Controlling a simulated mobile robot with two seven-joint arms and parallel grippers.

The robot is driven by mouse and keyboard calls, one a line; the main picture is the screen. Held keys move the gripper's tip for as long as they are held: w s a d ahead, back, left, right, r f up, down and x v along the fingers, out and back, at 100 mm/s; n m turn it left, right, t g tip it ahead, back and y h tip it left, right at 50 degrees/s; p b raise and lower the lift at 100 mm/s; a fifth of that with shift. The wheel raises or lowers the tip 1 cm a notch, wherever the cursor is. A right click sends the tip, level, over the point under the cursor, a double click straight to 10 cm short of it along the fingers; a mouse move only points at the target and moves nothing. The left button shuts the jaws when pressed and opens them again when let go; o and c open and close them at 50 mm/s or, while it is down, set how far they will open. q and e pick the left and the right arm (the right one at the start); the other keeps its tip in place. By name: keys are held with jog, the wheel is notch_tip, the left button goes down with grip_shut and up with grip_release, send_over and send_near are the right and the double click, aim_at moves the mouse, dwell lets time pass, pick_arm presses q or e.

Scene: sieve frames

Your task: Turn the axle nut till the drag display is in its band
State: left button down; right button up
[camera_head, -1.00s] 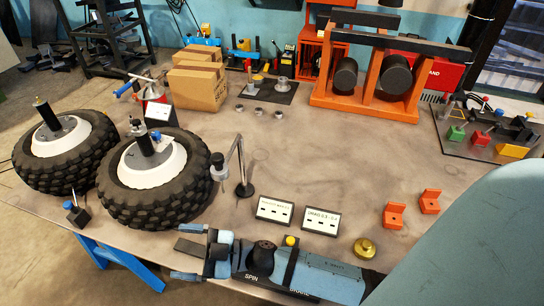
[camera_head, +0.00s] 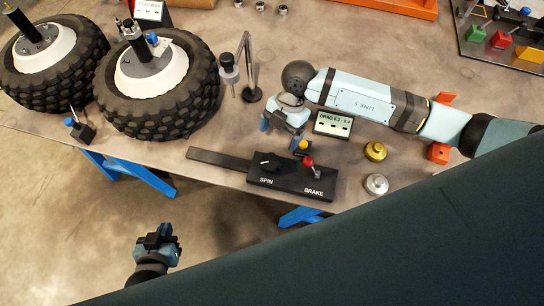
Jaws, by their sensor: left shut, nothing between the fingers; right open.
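The axle nut is too small to pick out surely; metal parts sit around the axle top (camera_head: 130,30) of the nearer wheel (camera_head: 158,92). The drag display (camera_head: 333,122) is a small white-framed panel marked DRAG, its figures too small to read surely. My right gripper (camera_head: 284,130) is open and empty, pointing down left of the display, above the dark control box (camera_head: 292,178) marked SPIN and BRAKE. My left gripper (camera_head: 160,240) is shut and empty, out over the floor in front of the table, apart from the wheels. The second display seen earlier is hidden, apparently by my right arm.
A second wheel (camera_head: 50,70) lies at far left. A lamp-like stand (camera_head: 250,75) stands right of the nearer wheel. A brass piece (camera_head: 375,151) and a silver piece (camera_head: 376,184) lie by the front edge. Orange blocks (camera_head: 438,152) are partly behind my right arm.

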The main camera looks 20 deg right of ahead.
aim_at(270, 162)
jog(key=p+x, duration=0.1)
jog(key=x, duration=0.9)
jog(key=shift+s+a+f, duration=0.1)
jog(key=shift+a+f, duration=0.05)
jog(key=shift+f, duration=0.05)
jog(key=c, duration=0.9)
